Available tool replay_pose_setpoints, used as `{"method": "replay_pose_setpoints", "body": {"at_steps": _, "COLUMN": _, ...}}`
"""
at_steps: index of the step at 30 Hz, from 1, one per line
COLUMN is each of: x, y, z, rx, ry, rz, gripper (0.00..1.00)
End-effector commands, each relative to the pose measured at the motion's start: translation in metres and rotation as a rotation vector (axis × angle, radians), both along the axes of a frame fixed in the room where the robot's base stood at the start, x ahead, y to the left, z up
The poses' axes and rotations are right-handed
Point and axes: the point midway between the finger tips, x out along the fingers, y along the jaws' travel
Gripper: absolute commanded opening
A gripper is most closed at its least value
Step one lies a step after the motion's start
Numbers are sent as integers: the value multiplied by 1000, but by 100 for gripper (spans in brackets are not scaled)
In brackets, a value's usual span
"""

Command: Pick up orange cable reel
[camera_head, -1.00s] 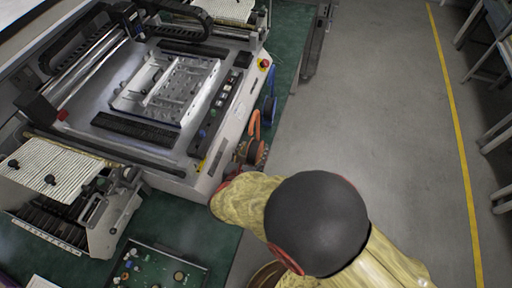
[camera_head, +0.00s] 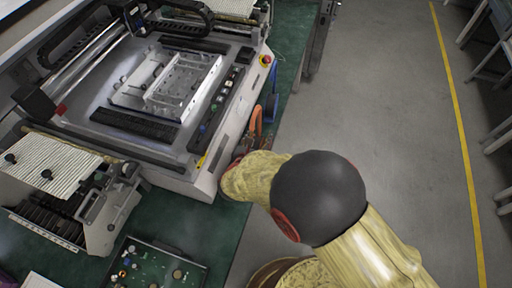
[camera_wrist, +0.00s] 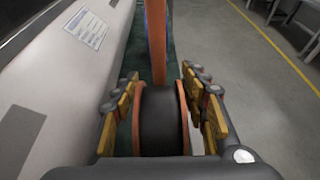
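The orange cable reel (camera_wrist: 183,122) is in the wrist view, with orange side discs and a black drum between them. In the head view an orange loop (camera_head: 256,120) shows beside the machine's right side; the parts below it are largely hidden by my arm. My gripper (camera_wrist: 163,82) has its yellow-padded fingers on either side of the reel. Narrow gaps seem to show between the fingers and the discs, so it looks open around the reel. An upright orange band (camera_wrist: 156,40) rises just beyond the reel.
A large grey machine (camera_head: 195,168) stands close on the left, its wall beside my gripper in the wrist view. A blue item (camera_head: 271,106) is just behind the orange loop. A circuit board (camera_head: 155,268) lies on the green tabletop (camera_head: 185,225).

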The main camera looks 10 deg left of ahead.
Motion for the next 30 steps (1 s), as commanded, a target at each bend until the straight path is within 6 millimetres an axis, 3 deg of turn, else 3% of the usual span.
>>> {"method": "replay_pose_setpoints", "body": {"at_steps": 22, "x": 0, "y": 0, "z": 0, "rx": 0, "ry": 0, "rz": 0, "gripper": 0}}
{"method": "replay_pose_setpoints", "body": {"at_steps": 30, "x": 0, "y": 0, "z": 0, "rx": 0, "ry": 0, "rz": 0, "gripper": 0}}
